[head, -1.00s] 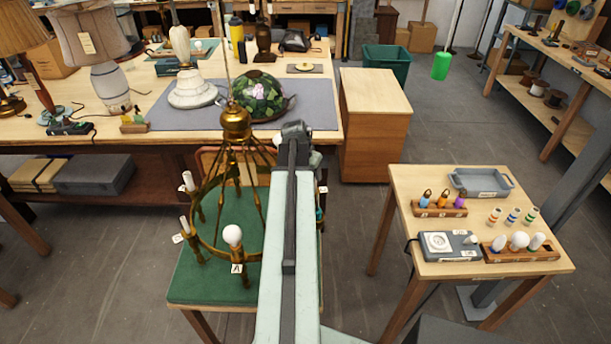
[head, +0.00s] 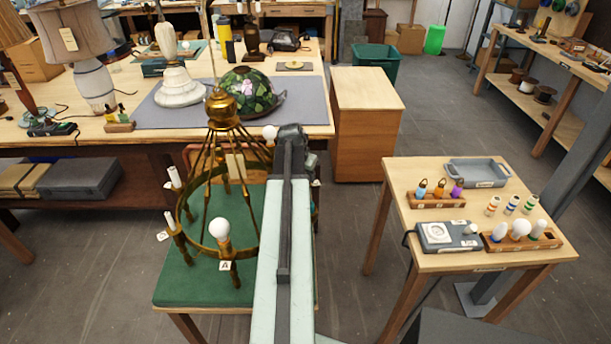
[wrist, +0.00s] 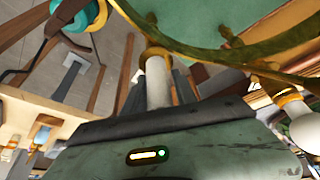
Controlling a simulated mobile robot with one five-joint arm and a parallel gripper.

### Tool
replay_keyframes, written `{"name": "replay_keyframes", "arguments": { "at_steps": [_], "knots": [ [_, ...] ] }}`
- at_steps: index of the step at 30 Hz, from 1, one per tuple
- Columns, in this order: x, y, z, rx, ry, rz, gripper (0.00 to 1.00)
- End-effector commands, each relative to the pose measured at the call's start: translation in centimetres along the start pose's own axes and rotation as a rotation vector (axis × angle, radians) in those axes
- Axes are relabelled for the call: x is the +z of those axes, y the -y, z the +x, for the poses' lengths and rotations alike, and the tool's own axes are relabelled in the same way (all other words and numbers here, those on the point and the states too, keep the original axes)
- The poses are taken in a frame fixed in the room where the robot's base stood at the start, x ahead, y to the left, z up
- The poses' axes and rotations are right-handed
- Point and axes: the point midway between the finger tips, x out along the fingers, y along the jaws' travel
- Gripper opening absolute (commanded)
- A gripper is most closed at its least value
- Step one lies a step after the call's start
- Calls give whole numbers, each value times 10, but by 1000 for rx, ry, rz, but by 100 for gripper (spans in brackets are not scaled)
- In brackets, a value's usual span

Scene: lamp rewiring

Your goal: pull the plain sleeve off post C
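The brass chandelier (head: 207,252) stands over the green-topped table, with a bulb on post A (head: 219,229) at the front. My gripper (wrist: 157,92) is hidden behind my arm in the head view. In the wrist view its dark fingers lie on both sides of a plain white sleeve (wrist: 157,80). The sleeve's far end sits in a brass cup (wrist: 156,53) beside the ring. I cannot tell whether the fingers touch the sleeve. No letter for this post is readable.
Other white sleeves (head: 174,177) stand on the ring's left. A bulb (head: 270,132) shows beside my arm, and another bulb (wrist: 305,130) is close to my gripper in the wrist view. The side table (head: 400,184) holds a grey tray (head: 477,181) and several racked parts.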

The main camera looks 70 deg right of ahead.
Motion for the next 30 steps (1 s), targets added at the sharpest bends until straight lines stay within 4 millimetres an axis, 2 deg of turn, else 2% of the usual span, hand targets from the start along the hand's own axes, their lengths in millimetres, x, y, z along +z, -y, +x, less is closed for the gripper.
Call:
{"name": "replay_keyframes", "arguments": {
  "at_steps": [1, 3, 10, 19, 26, 30],
  "knots": [
    [0, 0, 0, 0, 0, 0, 16],
    [0, 0, 0, 0, 0, 0, 0],
    [-1, 0, -3, 0, 0, 0, 0],
    [-8, 0, -19, 0, 0, 0, 0],
    [-8, 0, -20, 0, 0, 0, 0],
    [-13, 0, -32, 0, 0, 0, 0]
  ]
}}
